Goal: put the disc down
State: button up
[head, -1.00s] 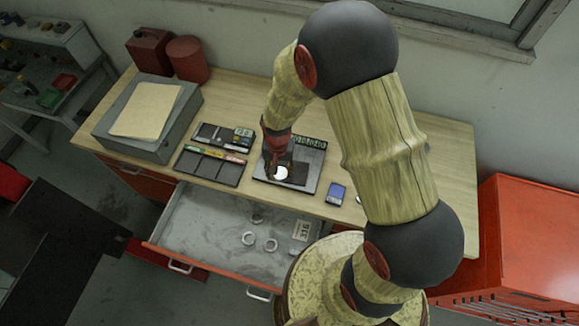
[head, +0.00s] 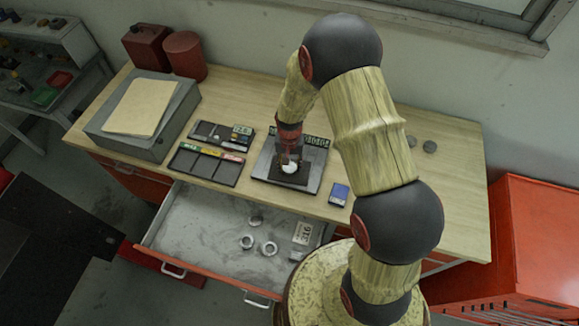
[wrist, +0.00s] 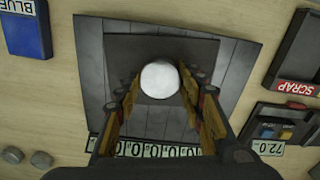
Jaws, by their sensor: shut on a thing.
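A pale, round disc (wrist: 160,80) is between the fingertips of my gripper (wrist: 158,88) in the wrist view. It also shows in the head view as a white spot (head: 290,168). My gripper is shut on the disc, over the dark square pad (wrist: 117,50) in the middle of a grey plate (wrist: 90,60) with a row of number labels along one edge. In the head view the gripper (head: 289,160) points down over this plate. I cannot tell whether the disc touches the pad.
A blue box (head: 339,194) lies right of the plate. Trays (head: 207,166) lie left of it, one marked SCRAP (wrist: 296,87). Two dark discs (head: 429,146) lie at the right. An open drawer (head: 200,230) below holds several rings. A grey case (head: 140,125) stands at the left.

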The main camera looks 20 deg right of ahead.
jog(key=shift+r, duration=0.15)
jog(key=o, duration=1)
jog(key=shift+f, duration=0.2)
jog(key=shift+c, duration=0.2)
jog(key=o, duration=0.5)
